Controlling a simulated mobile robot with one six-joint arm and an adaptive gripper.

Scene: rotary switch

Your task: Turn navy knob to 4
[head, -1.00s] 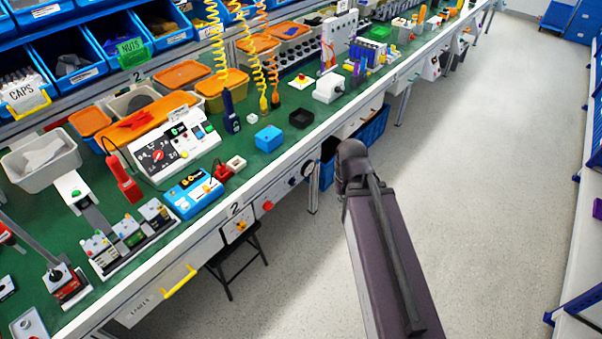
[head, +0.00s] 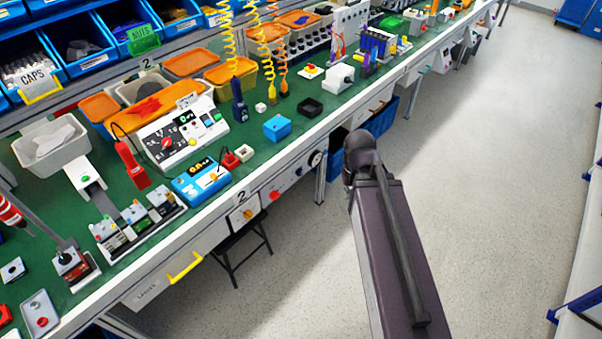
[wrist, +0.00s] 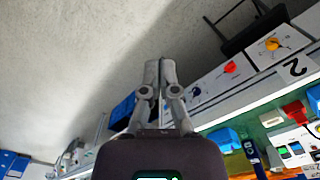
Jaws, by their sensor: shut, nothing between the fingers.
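A dark knob (head: 315,158), looking navy or black, sits on a pale dial plate on the front face of the bench, right of a red knob (head: 275,196) and a yellow-orange knob (head: 248,214). In the wrist view the dark knob (wrist: 196,91) shows small, just right of my gripper (wrist: 160,64). Its pointer and numbers are too small to read. My gripper is shut and empty, with its fingertips together, apart from the bench front. In the head view my arm stands in front of the bench and the fingers are hidden.
The green bench top (head: 215,135) holds a blue meter (head: 200,183), a blue box (head: 277,127) and many other items. A yellow drawer handle (head: 185,267) juts out at the front. A black stool (head: 240,250) stands below. The grey floor (head: 480,180) to the right is clear.

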